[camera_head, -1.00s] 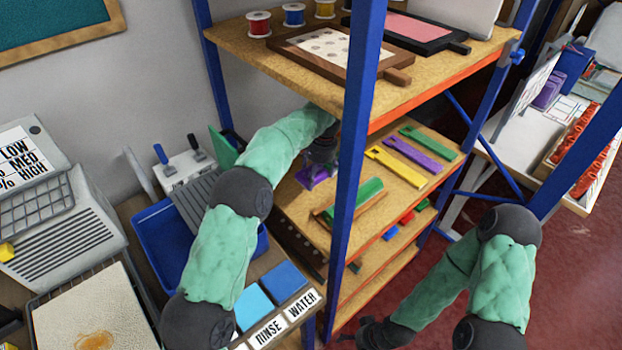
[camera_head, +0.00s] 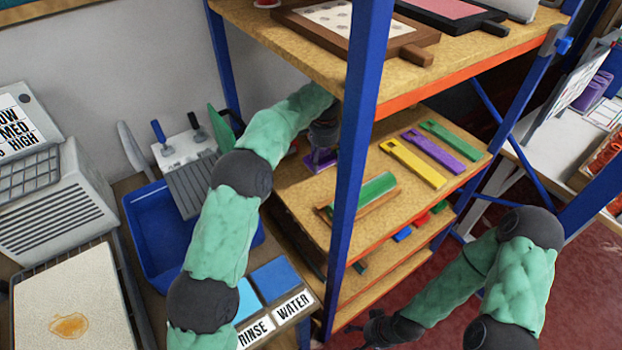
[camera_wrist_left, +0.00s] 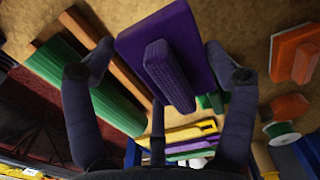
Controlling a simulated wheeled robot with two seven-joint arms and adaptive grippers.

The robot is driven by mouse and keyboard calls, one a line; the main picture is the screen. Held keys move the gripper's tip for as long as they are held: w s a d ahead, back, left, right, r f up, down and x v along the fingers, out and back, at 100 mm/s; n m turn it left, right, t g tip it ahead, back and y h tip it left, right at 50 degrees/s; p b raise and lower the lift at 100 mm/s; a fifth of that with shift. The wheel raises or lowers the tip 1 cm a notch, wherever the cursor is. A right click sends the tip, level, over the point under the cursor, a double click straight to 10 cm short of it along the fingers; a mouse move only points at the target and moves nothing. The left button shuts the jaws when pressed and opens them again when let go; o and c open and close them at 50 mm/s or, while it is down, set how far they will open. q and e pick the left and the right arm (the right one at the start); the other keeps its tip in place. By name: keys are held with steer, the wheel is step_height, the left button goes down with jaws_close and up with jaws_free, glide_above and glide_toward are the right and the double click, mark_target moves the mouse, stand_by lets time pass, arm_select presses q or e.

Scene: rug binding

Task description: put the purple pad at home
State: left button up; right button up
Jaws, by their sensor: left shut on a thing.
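The purple pad (camera_wrist_left: 170,45) is a flat block with a ridged grip on it, large in the left wrist view. It also shows small in the head view (camera_head: 321,160), at the middle shelf (camera_head: 290,190) of the rack. My left gripper (camera_head: 324,138) reaches in behind the blue front post and is shut on the pad. In the left wrist view its dark fingers (camera_wrist_left: 160,85) stand on both sides of the pad. I cannot tell whether the pad touches the shelf. My right gripper (camera_head: 372,330) hangs low in front of the rack, away from the pad; its fingers are unclear.
A green piece in a wooden holder (camera_head: 365,195) lies near the pad. Yellow (camera_head: 412,163), purple and green strips lie farther right. Orange-topped blocks (camera_wrist_left: 293,52) stand beside the pad in the wrist view. The blue post (camera_head: 357,130) and upper shelf (camera_head: 450,60) bound the space.

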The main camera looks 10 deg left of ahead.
mark_target(311, 181)
arm_select(q)
steer(key=a+f+b, duration=0.1)
steer(key=a+f, duration=0.1)
steer(key=f, duration=0.1)
steer(key=shift+a+f, duration=0.1)
steer(key=shift+a, duration=0.25)
steer(key=f+b, duration=0.1)
steer(key=f, duration=0.1)
steer(key=a+f, duration=0.1)
steer(key=shift+f+b, duration=0.35)
steer(key=shift+f, duration=0.3)
steer(key=o, duration=0.9)
steer(key=shift+c, duration=0.2)
steer(key=shift+r, duration=0.1)
step_height(311, 181, up, 12)
steer(key=p, duration=0.4)
